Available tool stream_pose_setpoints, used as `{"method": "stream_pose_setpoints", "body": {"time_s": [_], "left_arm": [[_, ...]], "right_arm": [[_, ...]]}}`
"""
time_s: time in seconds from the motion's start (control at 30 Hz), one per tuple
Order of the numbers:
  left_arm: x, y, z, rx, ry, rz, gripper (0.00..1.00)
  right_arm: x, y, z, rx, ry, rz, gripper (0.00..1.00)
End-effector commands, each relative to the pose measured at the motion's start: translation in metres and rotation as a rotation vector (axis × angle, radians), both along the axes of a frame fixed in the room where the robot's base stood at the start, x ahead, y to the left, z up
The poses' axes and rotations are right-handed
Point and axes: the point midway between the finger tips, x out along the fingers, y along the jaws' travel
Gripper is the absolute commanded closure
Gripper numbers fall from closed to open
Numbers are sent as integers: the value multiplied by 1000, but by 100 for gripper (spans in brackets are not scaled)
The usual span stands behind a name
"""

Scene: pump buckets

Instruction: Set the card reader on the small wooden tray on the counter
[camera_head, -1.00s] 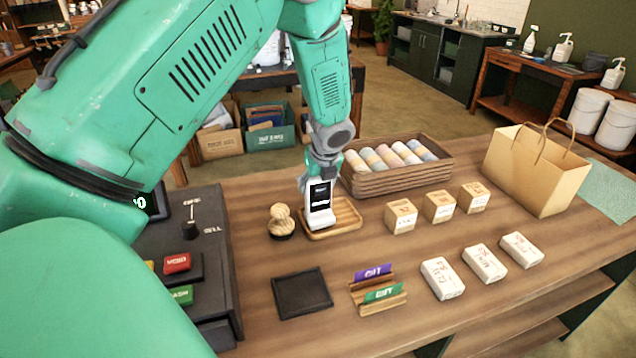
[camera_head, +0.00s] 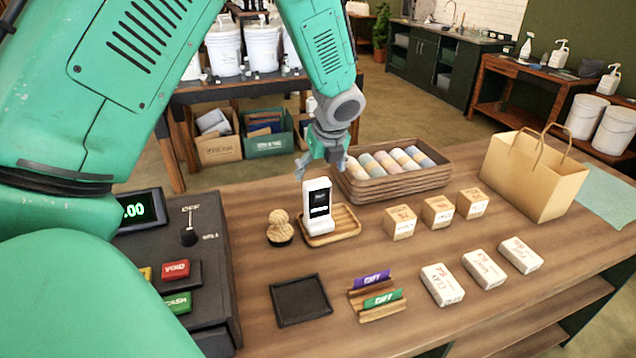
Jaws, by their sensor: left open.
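The white card reader (camera_head: 318,207) with a dark screen stands upright on the left part of the small wooden tray (camera_head: 345,222) on the counter. My left gripper (camera_head: 318,168) is open and empty, above and behind the reader, and looks apart from it. Part of the tray is hidden behind the reader. My right gripper does not show.
A wooden crate of rolled goods (camera_head: 398,172) stands right behind the tray. A twine ball (camera_head: 280,227) sits close to its left, beside the cash register (camera_head: 185,262). Small boxes (camera_head: 401,222) stand to the right. A black square tray (camera_head: 301,299) lies in front.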

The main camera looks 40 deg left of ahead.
Motion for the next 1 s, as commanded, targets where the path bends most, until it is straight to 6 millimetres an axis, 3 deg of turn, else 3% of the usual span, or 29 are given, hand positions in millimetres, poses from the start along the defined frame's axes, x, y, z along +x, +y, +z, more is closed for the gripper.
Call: {"method": "stream_pose_setpoints", "body": {"time_s": [0.1, 0.3, 1.0], "left_arm": [[-2, -7, 18, -1, -2, -1, 24], [-5, -12, 31, 0, 2, -1, 24], [-6, -13, 32, 0, 2, -1, 24]], "right_arm": [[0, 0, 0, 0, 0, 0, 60], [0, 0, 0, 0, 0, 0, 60], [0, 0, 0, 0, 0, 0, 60]]}}
